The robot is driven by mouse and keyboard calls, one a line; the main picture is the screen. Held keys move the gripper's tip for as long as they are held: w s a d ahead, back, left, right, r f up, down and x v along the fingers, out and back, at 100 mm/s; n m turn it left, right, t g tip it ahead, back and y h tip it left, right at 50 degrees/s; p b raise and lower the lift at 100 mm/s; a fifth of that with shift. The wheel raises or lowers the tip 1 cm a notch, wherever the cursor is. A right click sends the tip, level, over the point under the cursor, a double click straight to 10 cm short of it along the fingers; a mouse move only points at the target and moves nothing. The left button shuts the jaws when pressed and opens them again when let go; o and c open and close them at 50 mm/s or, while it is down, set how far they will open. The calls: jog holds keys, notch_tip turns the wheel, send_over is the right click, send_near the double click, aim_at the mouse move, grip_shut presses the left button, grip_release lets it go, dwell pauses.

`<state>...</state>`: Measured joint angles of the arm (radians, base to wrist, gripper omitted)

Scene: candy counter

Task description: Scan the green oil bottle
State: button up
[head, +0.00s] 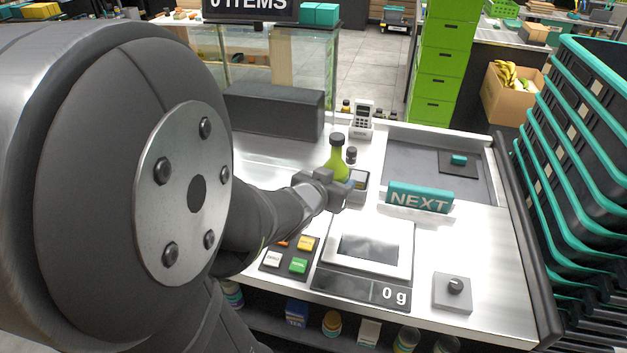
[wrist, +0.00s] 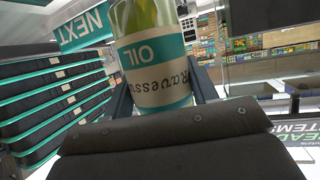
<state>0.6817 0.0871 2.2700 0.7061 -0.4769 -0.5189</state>
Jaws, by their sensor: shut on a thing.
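The green oil bottle (head: 338,160) has a dark cap and stands out above my gripper (head: 335,190) in the head view, roughly upright. In the wrist view the bottle (wrist: 150,60) fills the top middle, its teal and white label reading OIL upside down. My gripper (wrist: 160,100) is shut on the bottle, with one dark finger on each side of it. The bottle's lower part is hidden by the gripper in the head view. A scale (head: 395,245) with a dark glass window lies in the counter in front of the gripper, its display reading 0 g.
A teal NEXT divider (head: 420,198) lies right of the gripper. A card terminal (head: 362,118) stands behind it. A keypad with coloured keys (head: 299,265) and a knob box (head: 454,290) flank the scale. Stacked baskets (head: 570,150) line the right side. A dark box (head: 275,112) stands at the back left.

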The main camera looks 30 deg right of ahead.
jog(key=s+d, duration=0.9)
jog(key=s, duration=0.3)
jog(key=shift+s+f, duration=0.2)
jog(key=shift+f, duration=0.2)
jog(key=shift+a, duration=0.1)
jog(key=w+a, duration=0.7)
dwell(1.0)
